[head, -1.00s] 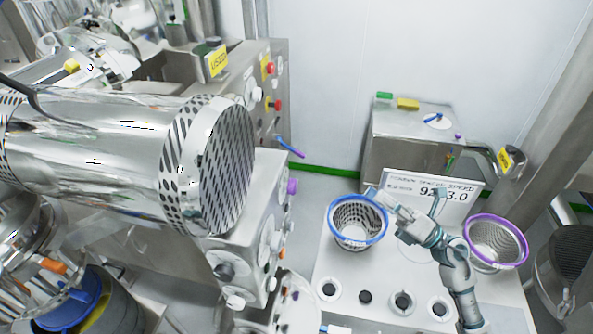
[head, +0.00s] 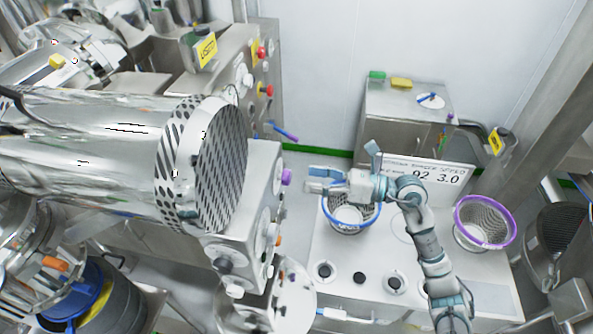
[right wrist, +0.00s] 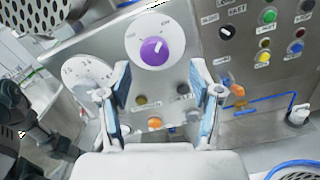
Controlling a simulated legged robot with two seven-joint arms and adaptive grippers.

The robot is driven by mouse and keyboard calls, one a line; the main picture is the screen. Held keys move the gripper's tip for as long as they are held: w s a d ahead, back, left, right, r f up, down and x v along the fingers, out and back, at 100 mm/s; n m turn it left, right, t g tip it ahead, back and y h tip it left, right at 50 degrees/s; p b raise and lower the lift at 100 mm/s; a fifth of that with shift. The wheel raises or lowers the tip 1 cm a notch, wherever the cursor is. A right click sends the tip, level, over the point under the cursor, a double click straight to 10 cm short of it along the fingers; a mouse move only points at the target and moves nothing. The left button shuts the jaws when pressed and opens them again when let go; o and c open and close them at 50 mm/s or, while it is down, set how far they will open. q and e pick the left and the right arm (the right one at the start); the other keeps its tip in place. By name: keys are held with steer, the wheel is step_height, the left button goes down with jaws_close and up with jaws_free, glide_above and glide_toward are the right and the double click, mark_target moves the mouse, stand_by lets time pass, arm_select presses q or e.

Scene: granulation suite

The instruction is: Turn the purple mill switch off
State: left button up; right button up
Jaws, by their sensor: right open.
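The purple mill switch (head: 286,177) is a round knob on the side panel of the steel machine, left of centre in the head view. In the right wrist view the purple knob (right wrist: 152,50) sits on a white round dial, above and ahead of my fingers. The dial's lettering is too small to read surely. My right gripper (head: 309,180) points left toward the knob and is a little apart from it. In the wrist view my right gripper (right wrist: 160,92) is open, with its two fingers wide apart and nothing between them. My left gripper is not in view.
A second white dial (right wrist: 88,75) is left of the knob, and small buttons (right wrist: 155,123) lie below it. A perforated drum (head: 222,165) juts out above the panel. A blue-rimmed basket (head: 350,222) stands under my right gripper; a purple-rimmed basket (head: 486,223) is further right.

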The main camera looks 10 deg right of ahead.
mark_target(290, 177)
steer(key=x, duration=0.4)
steer(key=s+p+x, duration=0.1)
steer(key=x, duration=0.1)
steer(key=shift+w+a+r, duration=0.1)
steer(key=shift+w+a, duration=0.1)
steer(key=shift+a, duration=0.35)
steer(key=shift+d, duration=0.65)
steer(key=shift+c, duration=0.4)
steer(key=shift+d, duration=0.35)
steer(key=c, duration=0.8)
steer(key=shift+s+a, duration=0.1)
steer(key=shift+c, duration=1.3)
steer(key=shift+s+a, duration=0.1)
steer(key=shift+a, duration=0.05)
